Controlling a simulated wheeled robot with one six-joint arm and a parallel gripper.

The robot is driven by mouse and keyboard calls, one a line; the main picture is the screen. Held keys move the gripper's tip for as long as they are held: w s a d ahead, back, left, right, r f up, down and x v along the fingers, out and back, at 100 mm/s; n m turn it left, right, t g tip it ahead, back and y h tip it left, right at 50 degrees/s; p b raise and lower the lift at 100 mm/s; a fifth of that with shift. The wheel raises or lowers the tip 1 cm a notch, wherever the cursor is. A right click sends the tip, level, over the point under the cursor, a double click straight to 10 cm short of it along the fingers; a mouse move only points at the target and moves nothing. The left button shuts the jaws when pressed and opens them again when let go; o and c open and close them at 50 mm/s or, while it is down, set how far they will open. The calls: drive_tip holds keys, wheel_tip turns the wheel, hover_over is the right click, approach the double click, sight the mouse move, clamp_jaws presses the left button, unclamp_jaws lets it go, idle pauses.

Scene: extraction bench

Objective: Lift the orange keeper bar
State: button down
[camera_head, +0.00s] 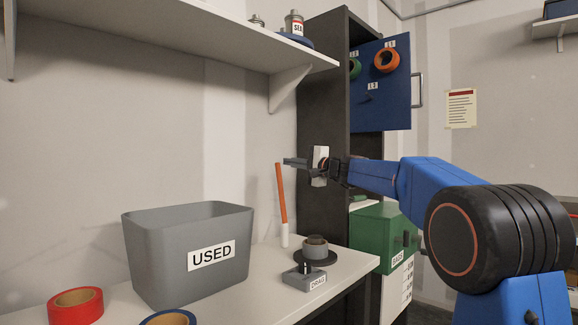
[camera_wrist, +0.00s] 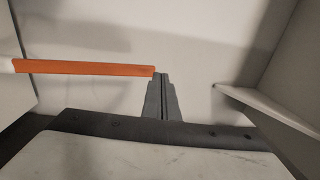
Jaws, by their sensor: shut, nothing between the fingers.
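The orange keeper bar (camera_head: 281,195) is a slim upright bar, leaning slightly, at the back of the bench by the wall. Its lower end meets a white section (camera_head: 285,235) at the bench top. My gripper (camera_head: 287,161) is level with the bar's top end, its fingers pointing left, shut and empty. In the wrist view the bar (camera_wrist: 85,68) runs in from the left, and its orange end lies right beside my closed fingertips (camera_wrist: 160,76). I cannot tell whether they touch.
A grey bin marked USED (camera_head: 187,260) stands left of the bar. A shelf (camera_head: 210,38) overhangs the bench. A dark cabinet side (camera_head: 318,100) rises behind my gripper.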

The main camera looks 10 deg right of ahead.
drive_tip(key=s+d+r, duration=0.2)
drive_tip(key=s+d, duration=0.4)
drive_tip(key=s, duration=0.2)
drive_tip(key=shift+s+d, duration=0.15)
drive_tip(key=shift+s, duration=0.05)
drive_tip(key=s+a+f+n+g+h, duration=0.2)
drive_tip(key=s+a+f+n+g, duration=0.1)
drive_tip(key=s+f, duration=0.8)
drive_tip(key=s+a+f+n+g+h, duration=0.1)
drive_tip(key=s+a+f+n+g, duration=0.2)
drive_tip(key=s+f, duration=0.75)
drive_tip(key=s+d+f+n+g+h, duration=0.1)
drive_tip(key=s+d+f+h, duration=0.1)
drive_tip(key=s+f, duration=0.7)
drive_tip(key=s+d+f+n+g+h, duration=0.2)
drive_tip(key=s+d+f+h, duration=0.1)
drive_tip(key=s+f, duration=0.5)
drive_tip(key=s+d+f+n+g+h, duration=0.1)
drive_tip(key=s+d+f+h, duration=0.2)
drive_tip(key=s+f, duration=0.6)
drive_tip(key=s+d, duration=0.1)
drive_tip(key=s, duration=0.4)
drive_tip(key=shift+d+f+n+g, duration=0.3)
drive_tip(key=shift+d+f+n, duration=0.05)
drive_tip(key=shift+n, duration=0.05)
